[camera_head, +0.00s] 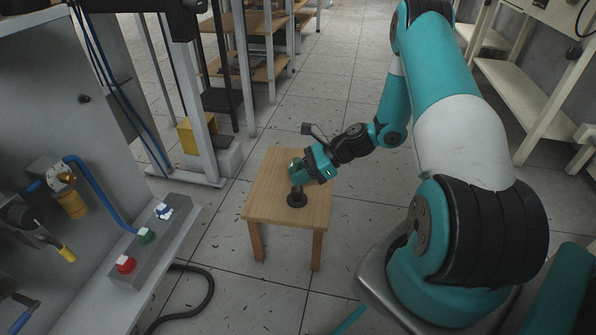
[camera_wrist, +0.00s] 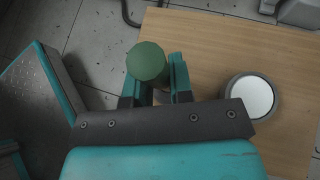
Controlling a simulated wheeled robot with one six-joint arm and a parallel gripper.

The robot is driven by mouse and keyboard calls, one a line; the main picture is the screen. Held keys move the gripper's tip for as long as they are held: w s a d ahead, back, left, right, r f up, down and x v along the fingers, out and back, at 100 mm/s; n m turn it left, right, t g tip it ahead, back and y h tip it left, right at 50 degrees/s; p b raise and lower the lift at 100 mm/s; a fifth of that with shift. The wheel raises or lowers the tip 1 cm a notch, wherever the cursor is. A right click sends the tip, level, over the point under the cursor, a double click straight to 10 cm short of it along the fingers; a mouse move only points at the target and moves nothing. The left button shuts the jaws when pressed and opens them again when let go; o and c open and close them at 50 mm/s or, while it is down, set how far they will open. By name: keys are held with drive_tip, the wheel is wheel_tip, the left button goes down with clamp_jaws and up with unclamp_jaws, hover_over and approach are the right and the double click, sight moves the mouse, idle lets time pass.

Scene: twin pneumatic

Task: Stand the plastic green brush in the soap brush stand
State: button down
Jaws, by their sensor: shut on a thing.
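My gripper (camera_wrist: 160,85) is shut on the green brush (camera_wrist: 147,60), whose round green end shows at the fingertips in the wrist view. In the head view my gripper (camera_head: 299,168) is above the small wooden table, and a bit of green shows at its tip. A dark round-based piece with a short upright (camera_head: 297,199), which looks like the soap brush stand, is on the table just below the gripper. In the wrist view a round grey-rimmed thing with a white top (camera_wrist: 251,98), apparently the same piece, is right of the gripper. The brush's far end is hidden.
The wooden table (camera_head: 265,207) has bare top around the stand. A grey machine with a button box (camera_head: 150,240) stands at the left, and a black hose (camera_head: 200,300) lies on the floor. Shelving (camera_head: 250,50) is behind; pale benches (camera_head: 530,100) are at the right.

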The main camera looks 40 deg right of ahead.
drive_tip(key=c, duration=0.9)
unclamp_jaws()
drive_tip(key=shift+p+v, duration=3.55)
drive_tip(key=shift+v, duration=5.1)
